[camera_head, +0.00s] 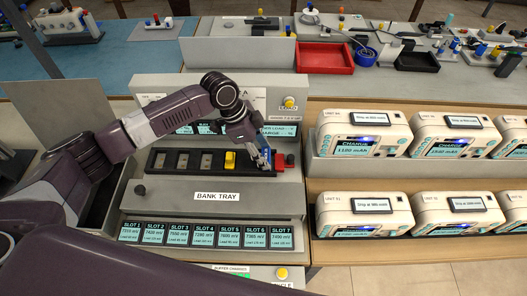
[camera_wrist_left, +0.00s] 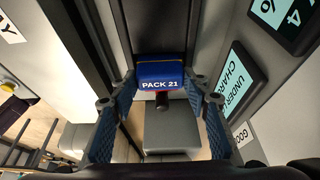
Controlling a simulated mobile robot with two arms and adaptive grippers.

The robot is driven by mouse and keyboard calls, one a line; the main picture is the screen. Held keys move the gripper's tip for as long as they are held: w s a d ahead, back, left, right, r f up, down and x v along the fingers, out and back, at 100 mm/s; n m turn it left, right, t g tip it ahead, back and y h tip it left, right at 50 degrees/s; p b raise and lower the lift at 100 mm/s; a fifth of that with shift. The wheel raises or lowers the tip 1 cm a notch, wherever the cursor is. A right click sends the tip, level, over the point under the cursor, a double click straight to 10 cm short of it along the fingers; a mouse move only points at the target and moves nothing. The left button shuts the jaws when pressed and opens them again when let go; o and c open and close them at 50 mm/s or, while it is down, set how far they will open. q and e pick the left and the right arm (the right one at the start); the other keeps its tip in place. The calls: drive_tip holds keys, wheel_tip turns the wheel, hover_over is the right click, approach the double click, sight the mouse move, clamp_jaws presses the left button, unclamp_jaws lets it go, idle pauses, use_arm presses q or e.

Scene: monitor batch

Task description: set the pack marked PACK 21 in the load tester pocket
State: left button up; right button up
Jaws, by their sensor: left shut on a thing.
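My left gripper (camera_head: 262,157) is over the right end of the black slotted rack on the bank tray. It is shut on a blue pack (camera_wrist_left: 161,72) marked PACK 21, which sits between the two fingers in the left wrist view; the left gripper (camera_wrist_left: 160,98) spans it there. In the head view the gripper mostly hides this pack. I cannot tell whether the pack's base is free of the rack. The load tester pocket cannot be made out for certain. My right gripper is not in view.
A yellow pack (camera_head: 229,160) stands in the black rack (camera_head: 170,161), left of my gripper. A red piece (camera_head: 280,163) is close on its right. Slot displays (camera_head: 201,234) line the front. White charger units (camera_head: 362,133) stand at right. A red bin (camera_head: 324,58) is behind.

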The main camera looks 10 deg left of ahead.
use_arm(q)
drive_tip(key=shift+f, duration=0.2)
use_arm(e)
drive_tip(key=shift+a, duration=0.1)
use_arm(q)
drive_tip(key=o, duration=0.8)
drive_tip(key=shift+f, duration=0.15)
drive_tip(key=o, duration=0.4)
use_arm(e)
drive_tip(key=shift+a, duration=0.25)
